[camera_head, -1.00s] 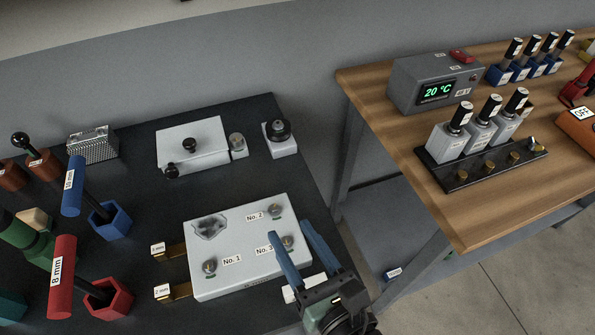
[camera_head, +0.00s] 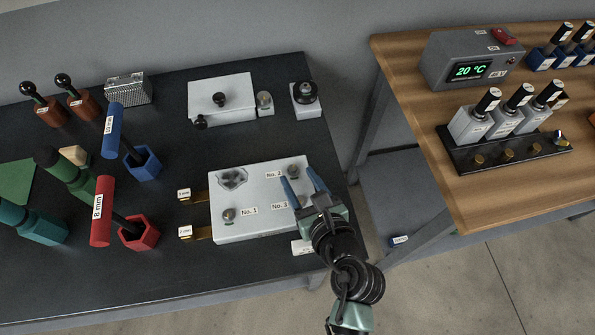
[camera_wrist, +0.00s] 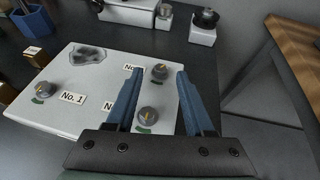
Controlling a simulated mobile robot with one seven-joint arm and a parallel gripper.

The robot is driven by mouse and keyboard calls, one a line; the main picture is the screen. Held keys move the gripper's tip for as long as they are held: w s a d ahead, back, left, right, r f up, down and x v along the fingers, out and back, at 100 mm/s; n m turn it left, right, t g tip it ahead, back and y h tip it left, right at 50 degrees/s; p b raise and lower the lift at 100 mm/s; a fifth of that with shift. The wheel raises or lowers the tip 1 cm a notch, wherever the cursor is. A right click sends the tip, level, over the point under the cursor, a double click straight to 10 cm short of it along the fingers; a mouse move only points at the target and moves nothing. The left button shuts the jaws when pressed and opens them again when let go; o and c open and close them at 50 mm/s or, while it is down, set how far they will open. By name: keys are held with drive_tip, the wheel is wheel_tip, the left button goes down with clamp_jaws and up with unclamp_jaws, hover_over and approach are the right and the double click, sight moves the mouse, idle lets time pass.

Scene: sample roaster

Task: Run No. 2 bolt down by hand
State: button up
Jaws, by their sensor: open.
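The white plate (camera_head: 260,185) on the dark bench carries bolts labelled No. 1, No. 2 and No. 3. The No. 2 bolt (camera_head: 292,171) is at the plate's back right corner; in the wrist view the No. 2 bolt (camera_wrist: 159,73) shows between my fingers, beyond their tips' line of sight. My gripper (camera_head: 304,184) is open with blue fingers over the plate's right side; in the wrist view my gripper (camera_wrist: 155,80) has nothing between its fingers that it touches. The No. 3 bolt (camera_wrist: 147,116) lies nearer, between the fingers. The No. 1 bolt (camera_head: 228,215) is at the front left.
Left of the plate stand a red-handled 8 mm tool (camera_head: 101,212) and a blue-handled tool (camera_head: 113,131) in holders. A wooden table (camera_head: 460,205) is at right.

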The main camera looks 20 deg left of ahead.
sight(293, 169)
drive_tip(key=shift+x, duration=1.05)
clamp_jaws()
